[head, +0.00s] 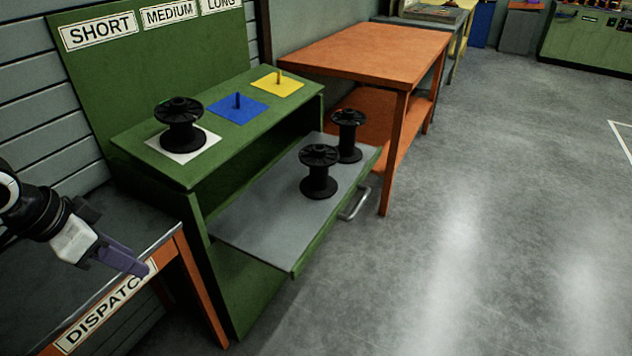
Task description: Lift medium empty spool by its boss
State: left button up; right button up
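Three black empty spools are in view, all upright. One wide spool (181,126) stands on the white square on the green bench top, below the SHORT sign. A second spool (319,173) stands on the grey pulled-out drawer (270,222), near its middle. A third, narrower spool (348,136) stands behind it at the drawer's far end. I cannot tell for certain which one is the medium spool. My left gripper (135,264) is at the lower left over the dispatch table, well apart from every spool. Its fingers overlap in this view, so their opening is hidden. My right gripper is out of view.
A blue square (238,108) and a yellow square (278,84), each with a peg, hold no spool. The drawer has a metal handle (355,205). The dispatch table (95,292) is at left, and an orange table (365,52) is behind. The floor at right is clear.

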aim_at(319, 184)
jog(key=z, duration=1.2)
jog(key=i, duration=2.2)
jog(key=u, duration=1.65)
